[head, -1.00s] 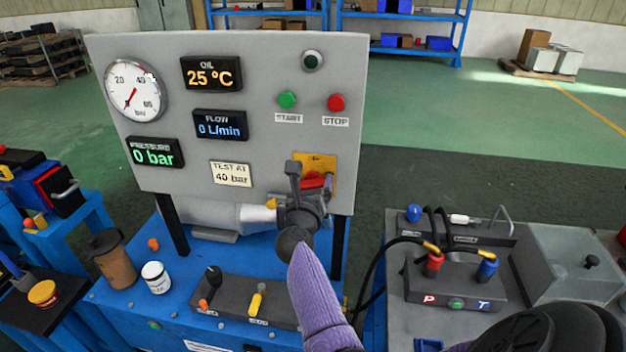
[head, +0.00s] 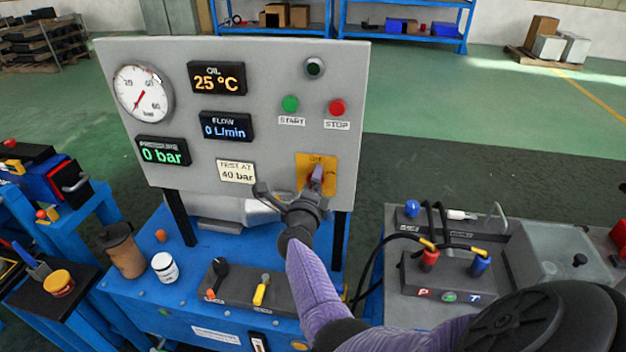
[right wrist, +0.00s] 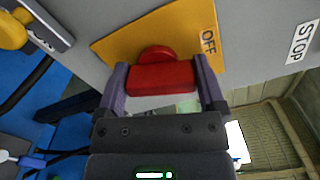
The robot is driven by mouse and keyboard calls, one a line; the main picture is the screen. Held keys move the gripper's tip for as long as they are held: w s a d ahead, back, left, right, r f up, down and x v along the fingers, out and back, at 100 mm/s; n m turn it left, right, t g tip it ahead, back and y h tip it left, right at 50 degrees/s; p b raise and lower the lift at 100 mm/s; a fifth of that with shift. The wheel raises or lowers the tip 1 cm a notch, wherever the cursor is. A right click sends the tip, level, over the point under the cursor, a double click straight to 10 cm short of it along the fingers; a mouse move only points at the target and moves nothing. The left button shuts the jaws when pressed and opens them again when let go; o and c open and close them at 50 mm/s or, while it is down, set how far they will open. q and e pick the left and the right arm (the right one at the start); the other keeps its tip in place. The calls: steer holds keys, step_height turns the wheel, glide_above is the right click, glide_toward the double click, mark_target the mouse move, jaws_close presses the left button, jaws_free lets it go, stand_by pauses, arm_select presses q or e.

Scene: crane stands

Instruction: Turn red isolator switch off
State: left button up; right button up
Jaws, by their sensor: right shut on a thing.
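The red isolator switch sits on a yellow plate (head: 327,163) at the lower right of the grey panel. In the right wrist view, its red handle (right wrist: 162,78) lies between the two fingers of my right gripper (right wrist: 161,82), which is shut on it. An OFF label (right wrist: 208,41) is on the plate, to the right of the handle there. In the head view my right gripper (head: 315,181) is at the plate and its fingers hide most of the handle. My left gripper is not in view.
The grey panel (head: 200,50) carries a gauge, displays, a green START button (head: 290,104) and a red STOP button (head: 337,107). Below, a blue bench holds a brown cup (head: 122,250), a white jar (head: 165,267) and a lever block. Hoses and a connector block (head: 450,275) stand at right.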

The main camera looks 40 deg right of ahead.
steer(key=n, duration=0.3)
steer(key=shift+p, duration=0.4)
steer(key=shift+f+n, duration=0.1)
steer(key=shift+n, duration=0.4)
steer(key=o, duration=1)
steer(key=shift+c, duration=0.2)
